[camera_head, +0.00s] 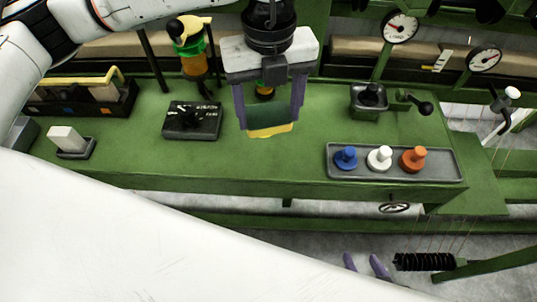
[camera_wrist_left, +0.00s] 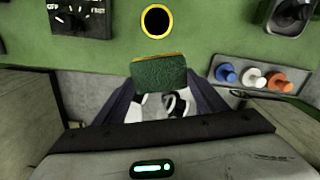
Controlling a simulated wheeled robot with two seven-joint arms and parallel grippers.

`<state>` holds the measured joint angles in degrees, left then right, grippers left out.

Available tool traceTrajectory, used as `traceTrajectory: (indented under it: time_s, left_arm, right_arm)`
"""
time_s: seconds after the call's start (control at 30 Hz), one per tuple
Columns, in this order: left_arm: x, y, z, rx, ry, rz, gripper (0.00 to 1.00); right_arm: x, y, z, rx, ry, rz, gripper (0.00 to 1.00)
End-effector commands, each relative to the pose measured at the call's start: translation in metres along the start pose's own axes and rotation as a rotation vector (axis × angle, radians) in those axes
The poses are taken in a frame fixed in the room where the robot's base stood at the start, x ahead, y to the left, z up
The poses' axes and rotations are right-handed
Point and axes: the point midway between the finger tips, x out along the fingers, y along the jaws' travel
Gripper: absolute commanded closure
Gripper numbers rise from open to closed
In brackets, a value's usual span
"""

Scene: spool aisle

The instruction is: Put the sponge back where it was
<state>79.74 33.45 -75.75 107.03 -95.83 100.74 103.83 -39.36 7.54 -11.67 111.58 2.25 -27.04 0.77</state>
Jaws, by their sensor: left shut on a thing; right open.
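The sponge (camera_head: 268,121) is a block with a dark green face and a yellow layer along its lower edge. My left gripper (camera_head: 268,128) is shut on it, with purple fingers on both sides, above the green bench. In the left wrist view the sponge (camera_wrist_left: 158,72) sits between the fingers (camera_wrist_left: 165,95), green face showing. A yellow-ringed dark round opening (camera_wrist_left: 156,21) lies just beyond the sponge there. My right gripper (camera_head: 366,264) shows only its purple fingertips, apart and empty, below the bench front. The sponge's original place cannot be told.
The bench (camera_head: 250,165) has a tray (camera_head: 335,172) with blue, white and orange knobs at right. A black dial box (camera_head: 192,122), a white block on a small dark tray (camera_head: 75,153) and a bin (camera_head: 120,100) stand left. A grey crank unit (camera_head: 368,100) stands back right.

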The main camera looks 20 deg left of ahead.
Motion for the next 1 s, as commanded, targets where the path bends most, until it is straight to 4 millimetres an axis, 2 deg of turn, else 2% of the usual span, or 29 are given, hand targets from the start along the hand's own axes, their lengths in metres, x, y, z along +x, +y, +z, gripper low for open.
traceTrajectory:
  time_s: [0.1,0.23,0.8,1.0]
  left_arm:
    - [0.006,-0.002,-0.002,-0.09,0.002,-0.001,0.53]
    - [0.017,-0.002,-0.002,-0.121,0.003,0.001,0.53]
    - [0.102,-0.002,-0.002,-0.119,0.002,0.0,0.53]
    - [0.106,-0.002,-0.002,-0.118,0.001,-0.002,0.53]
  right_arm:
    - [0.002,0.0,0.001,0.0,0.001,-0.001,0.56]
    - [0.001,-0.001,0.0,0.0,0.002,-0.001,0.56]
    - [-0.001,0.0,-0.004,0.002,0.009,0.001,0.56]
    - [-0.001,0.002,-0.003,0.003,0.007,0.003,0.56]
